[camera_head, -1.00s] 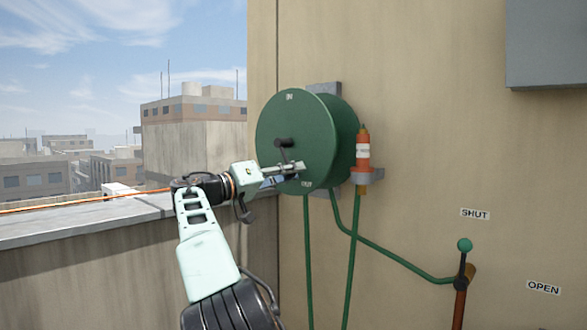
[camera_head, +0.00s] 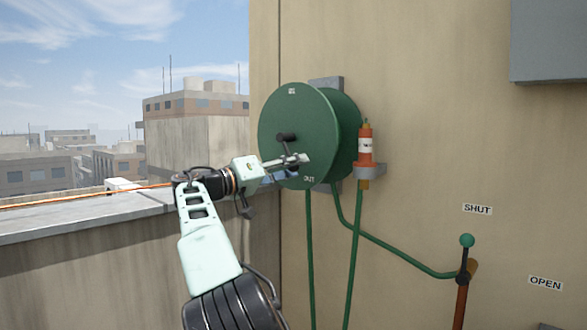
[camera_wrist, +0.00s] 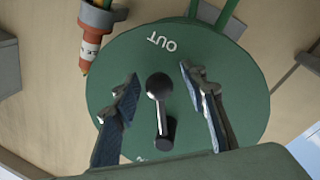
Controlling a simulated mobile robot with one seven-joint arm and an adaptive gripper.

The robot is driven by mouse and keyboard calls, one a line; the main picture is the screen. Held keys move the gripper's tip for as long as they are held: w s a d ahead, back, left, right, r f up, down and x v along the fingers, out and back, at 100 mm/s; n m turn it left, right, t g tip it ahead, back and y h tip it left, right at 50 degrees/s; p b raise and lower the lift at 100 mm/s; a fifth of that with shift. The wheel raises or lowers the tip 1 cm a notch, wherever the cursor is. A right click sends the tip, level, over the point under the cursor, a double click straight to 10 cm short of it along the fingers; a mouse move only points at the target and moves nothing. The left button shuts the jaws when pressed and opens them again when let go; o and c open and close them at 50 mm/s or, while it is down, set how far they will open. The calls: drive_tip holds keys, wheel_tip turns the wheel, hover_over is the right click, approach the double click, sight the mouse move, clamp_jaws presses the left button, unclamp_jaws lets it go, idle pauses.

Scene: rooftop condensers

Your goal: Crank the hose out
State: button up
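The green hose reel (camera_head: 325,112) is mounted on the beige wall, with an OUT label low on its face and another label at the top. Its dark crank (camera_head: 286,137) sticks out from the face. My gripper (camera_head: 298,166) is in front of the lower part of the face, just below the crank's visible end. In the wrist view, my gripper (camera_wrist: 160,76) has its fingers spread, one on each side of the crank (camera_wrist: 159,87), with visible gaps. The OUT label appears upside down above it. The crank's attachment to the reel is partly hidden.
An orange nozzle (camera_head: 365,145) sits in a bracket right of the reel. Green hoses (camera_head: 352,260) run below. A green-knobbed lever (camera_head: 466,242) stands at lower right between SHUT and OPEN labels. A parapet (camera_head: 80,222) lies left; a grey box (camera_head: 550,40) is upper right.

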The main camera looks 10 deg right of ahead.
drive_tip(key=v, duration=1.2)
drive_tip(key=shift+w+d, duration=0.1)
